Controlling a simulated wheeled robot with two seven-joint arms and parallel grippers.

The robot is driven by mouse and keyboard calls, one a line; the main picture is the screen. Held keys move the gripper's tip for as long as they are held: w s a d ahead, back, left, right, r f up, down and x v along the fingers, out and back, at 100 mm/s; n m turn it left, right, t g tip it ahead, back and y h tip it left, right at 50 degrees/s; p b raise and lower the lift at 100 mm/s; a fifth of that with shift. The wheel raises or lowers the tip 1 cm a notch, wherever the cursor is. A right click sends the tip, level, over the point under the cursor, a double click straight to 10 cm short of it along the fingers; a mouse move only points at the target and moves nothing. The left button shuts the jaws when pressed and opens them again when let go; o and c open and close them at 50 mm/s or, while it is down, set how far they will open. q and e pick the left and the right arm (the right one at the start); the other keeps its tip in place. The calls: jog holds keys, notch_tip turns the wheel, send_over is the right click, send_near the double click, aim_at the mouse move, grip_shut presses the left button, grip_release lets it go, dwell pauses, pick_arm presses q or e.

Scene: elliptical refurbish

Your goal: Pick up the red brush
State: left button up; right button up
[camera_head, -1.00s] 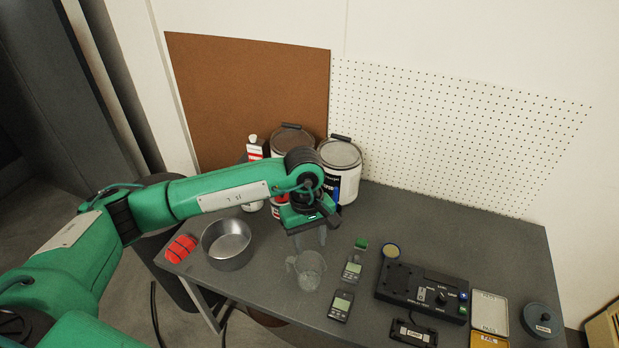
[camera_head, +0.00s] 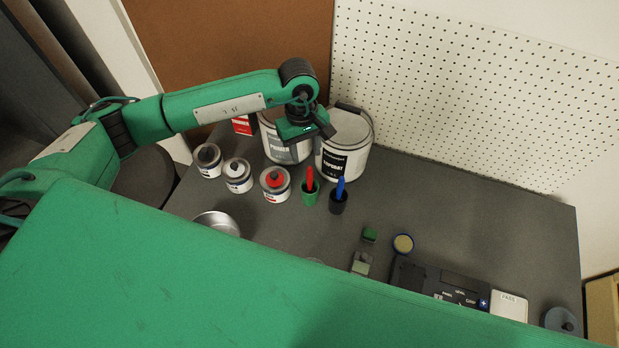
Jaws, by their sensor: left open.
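The red brush (camera_head: 310,178) stands upright in a small green cup (camera_head: 310,197) near the middle of the table. A blue brush (camera_head: 340,188) stands in a black cup (camera_head: 338,205) just right of it. My left gripper (camera_head: 308,137) is above the red brush in the picture, in front of the two large paint cans. It is open, with nothing seen between its fingers, and apart from the brush. My right gripper is not in view.
Small paint jars, one red-topped (camera_head: 275,183), stand left of the green cup. Large cans (camera_head: 346,143) stand behind. A metal bowl (camera_head: 217,221) is partly hidden by my large green arm link in front. A black control box (camera_head: 445,286) is at right.

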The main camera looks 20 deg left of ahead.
pick_arm(q)
jog(key=p, duration=0.1)
send_near(311, 184)
jog(key=shift+s+a+f, duration=0.15)
jog(key=shift+s+f, duration=0.1)
jog(key=shift+f, duration=0.55)
jog(key=shift+f+p, duration=0.25)
jog(key=shift+p, duration=0.3)
jog(key=f+p, duration=0.1)
jog(key=d+f+p, duration=0.1)
jog(key=f, duration=0.1)
jog(key=shift+s+f, duration=0.1)
jog(key=shift+s, duration=0.05)
jog(key=shift+f, duration=0.7)
jog(key=c, duration=0.9)
